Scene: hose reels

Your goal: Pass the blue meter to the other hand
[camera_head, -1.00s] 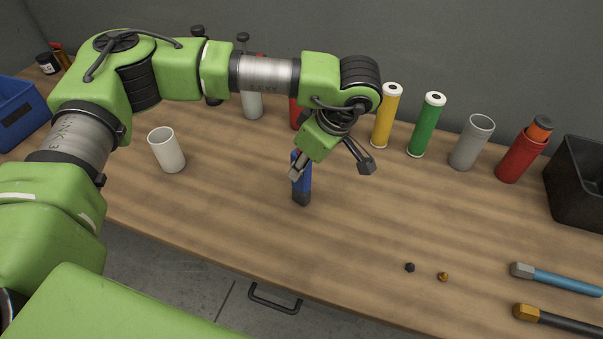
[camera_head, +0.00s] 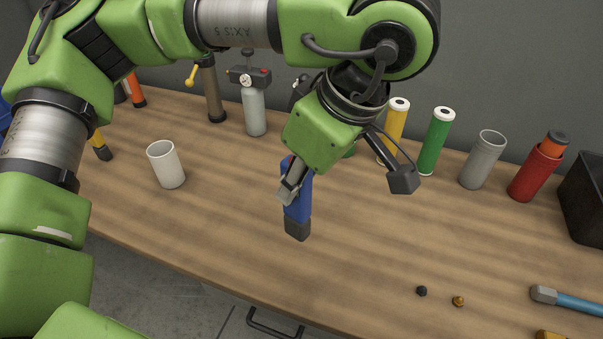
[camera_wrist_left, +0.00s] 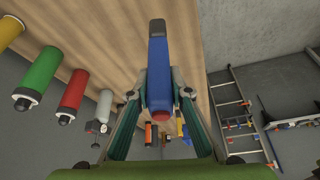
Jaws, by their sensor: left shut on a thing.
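The blue meter (camera_head: 299,207) is a slim blue body with a dark end cap, held upright with the cap down. My left gripper (camera_head: 292,184) is shut on its upper part, over the middle of the wooden table. In the left wrist view the blue meter (camera_wrist_left: 158,70) lies between the two fingers of my left gripper (camera_wrist_left: 161,93), with its dark end away from the palm and a small red tip near the palm. The gripper hides part of the meter in the head view. My right gripper is in neither view.
A white cup (camera_head: 166,165) stands at left on the table (camera_head: 230,215). Behind are a yellow cylinder (camera_head: 397,118), green cylinder (camera_head: 435,142), grey tube (camera_head: 483,160) and red holder (camera_head: 535,173). A black bin (camera_head: 585,195) is at right. The front middle is mostly clear.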

